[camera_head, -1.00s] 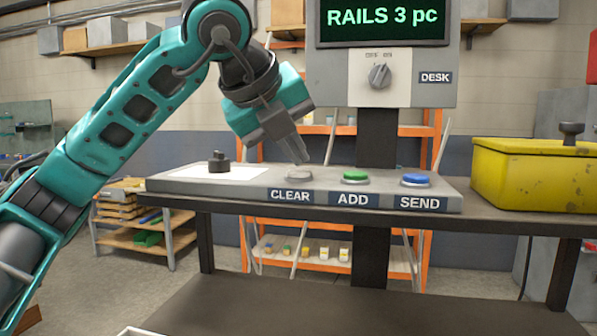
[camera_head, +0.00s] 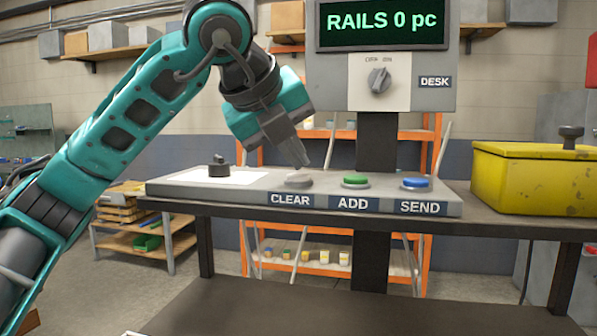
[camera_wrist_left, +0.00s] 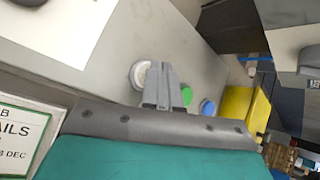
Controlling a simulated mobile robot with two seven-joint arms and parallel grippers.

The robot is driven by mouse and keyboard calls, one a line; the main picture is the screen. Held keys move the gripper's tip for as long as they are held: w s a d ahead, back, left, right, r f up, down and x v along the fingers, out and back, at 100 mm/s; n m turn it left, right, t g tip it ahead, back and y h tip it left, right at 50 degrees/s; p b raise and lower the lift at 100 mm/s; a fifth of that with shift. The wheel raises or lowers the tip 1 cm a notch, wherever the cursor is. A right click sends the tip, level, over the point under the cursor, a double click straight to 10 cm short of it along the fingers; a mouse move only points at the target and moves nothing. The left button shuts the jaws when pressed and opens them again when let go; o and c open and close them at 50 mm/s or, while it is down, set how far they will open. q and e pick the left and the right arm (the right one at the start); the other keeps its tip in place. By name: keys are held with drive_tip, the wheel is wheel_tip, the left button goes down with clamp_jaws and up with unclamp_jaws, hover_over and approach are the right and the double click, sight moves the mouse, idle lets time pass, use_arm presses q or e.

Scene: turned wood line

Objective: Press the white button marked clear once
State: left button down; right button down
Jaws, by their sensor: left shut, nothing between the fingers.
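The white clear button (camera_head: 299,181) sits at the left of the button row, above the CLEAR label (camera_head: 290,200). It also shows in the left wrist view (camera_wrist_left: 140,73), partly behind my fingers. My left gripper (camera_head: 302,164) is shut and empty, its tips pointing down just above the clear button; a small gap seems to lie between them. The display (camera_head: 382,22) reads RAILS 0 pc. My right gripper is not in view.
The green ADD button (camera_head: 355,181) and blue SEND button (camera_head: 416,184) stand to the right on the same panel. A black-knobbed stamp (camera_head: 219,166) rests on white paper at the left. A yellow box (camera_head: 530,178) stands on the right of the desk.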

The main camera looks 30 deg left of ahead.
sight(293, 176)
use_arm(q)
drive_tip(key=shift+r, duration=0.5)
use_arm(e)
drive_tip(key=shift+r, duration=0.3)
